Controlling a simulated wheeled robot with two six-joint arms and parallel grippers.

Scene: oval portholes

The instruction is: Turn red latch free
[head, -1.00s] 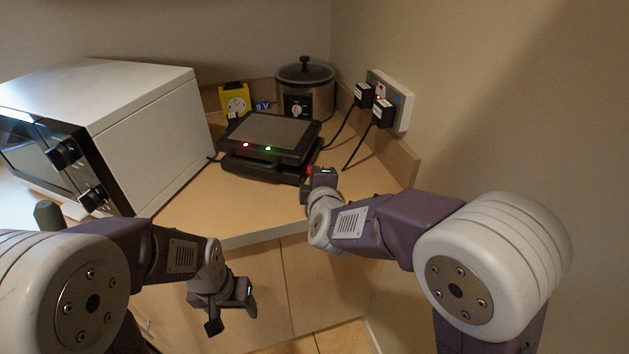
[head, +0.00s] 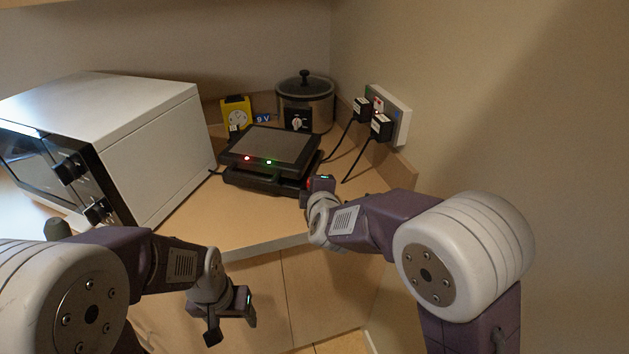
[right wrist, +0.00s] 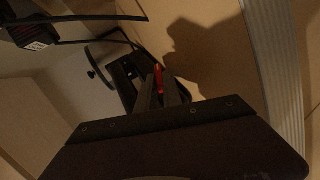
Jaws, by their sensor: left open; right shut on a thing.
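The black press (head: 270,150) sits on the corner counter with its lid down and a red and a green light lit on its front. The red latch (head: 309,184) is at its front right corner; only a small red part shows. It also shows in the right wrist view as a red strip (right wrist: 158,80) between the fingers. My right gripper (head: 311,188) is shut on the red latch, which its fingers partly hide. My left gripper (head: 230,322) is open and empty, low in front of the counter's front edge.
A white oven (head: 150,125) stands at the left. A slow cooker (head: 305,100) and a yellow timer (head: 236,113) are behind the press. Black plugs (head: 381,126) with cords are in the wall socket at the right.

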